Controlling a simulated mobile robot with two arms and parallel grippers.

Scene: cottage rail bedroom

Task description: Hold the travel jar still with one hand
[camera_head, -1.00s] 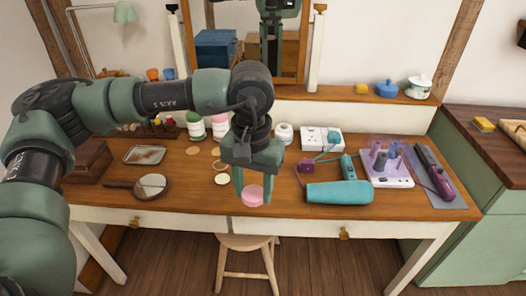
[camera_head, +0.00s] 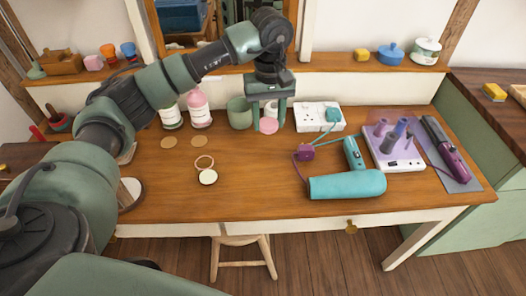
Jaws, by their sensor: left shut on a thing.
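The travel jar, a small pink round piece (camera_head: 268,125), is between the two fingers of my left gripper (camera_head: 268,122), toward the back of the wooden table. The gripper points down and is shut on it from both sides. Only the pink top and front of the jar show; whether it touches the table is hard to tell. My right gripper is not in view.
A green cup (camera_head: 239,113) stands just left of the gripper, a white socket box (camera_head: 318,117) to its right. A pink-labelled bottle (camera_head: 199,108) is further left. A teal hair dryer (camera_head: 346,186) lies at front right. The table's front middle is clear.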

